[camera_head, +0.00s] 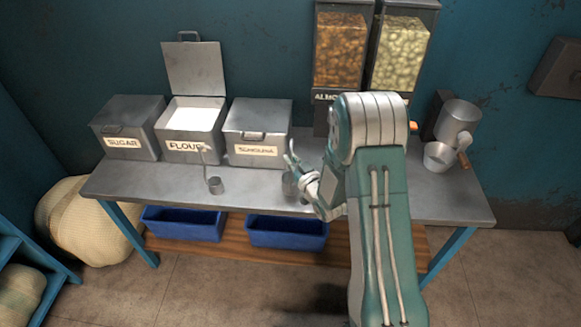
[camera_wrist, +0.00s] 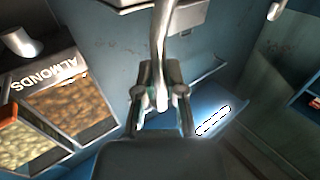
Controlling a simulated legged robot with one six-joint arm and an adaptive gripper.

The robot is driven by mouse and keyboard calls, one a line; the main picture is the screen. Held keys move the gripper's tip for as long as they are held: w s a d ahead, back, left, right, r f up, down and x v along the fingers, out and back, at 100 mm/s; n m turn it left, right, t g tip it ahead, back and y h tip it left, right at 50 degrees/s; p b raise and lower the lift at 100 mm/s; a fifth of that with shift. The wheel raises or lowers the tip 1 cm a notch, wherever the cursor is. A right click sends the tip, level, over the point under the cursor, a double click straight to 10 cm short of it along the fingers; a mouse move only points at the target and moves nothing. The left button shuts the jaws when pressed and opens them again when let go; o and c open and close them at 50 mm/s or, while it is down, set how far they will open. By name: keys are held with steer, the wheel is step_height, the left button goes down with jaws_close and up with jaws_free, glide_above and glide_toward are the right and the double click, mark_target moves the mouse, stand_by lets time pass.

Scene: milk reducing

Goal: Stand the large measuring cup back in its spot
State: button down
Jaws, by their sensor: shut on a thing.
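My gripper (camera_head: 300,178) is over the front of the table, right of centre. In the wrist view its two fingers (camera_wrist: 160,105) are closed on the shiny metal handle (camera_wrist: 161,45) of a measuring cup. The handle runs up out of that picture. In the head view a grey metal cup (camera_head: 289,184) shows just left of my gripper, partly hidden by it; I cannot tell if it touches the table. Another small metal cup with an upright handle (camera_head: 214,185) stands on the table in front of the flour bin. I cannot make out a marked spot with certainty.
Sugar (camera_head: 128,127), open flour (camera_head: 193,147) and semolina (camera_head: 256,130) bins line the table's back left. Almond (camera_head: 340,55) and pale-grain (camera_head: 400,55) dispensers stand behind my arm. Blue crates (camera_head: 287,233) sit below. The front left tabletop is mostly free.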

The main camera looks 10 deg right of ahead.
mark_target(289, 188)
steer(key=f, duration=0.3)
steer(key=shift+w+a+f, duration=0.2)
steer(key=shift+a+f, duration=0.05)
steer(key=shift+a, duration=0.05)
steer(key=shift+d, duration=0.1)
steer(key=c, duration=0.7)
jaws_free()
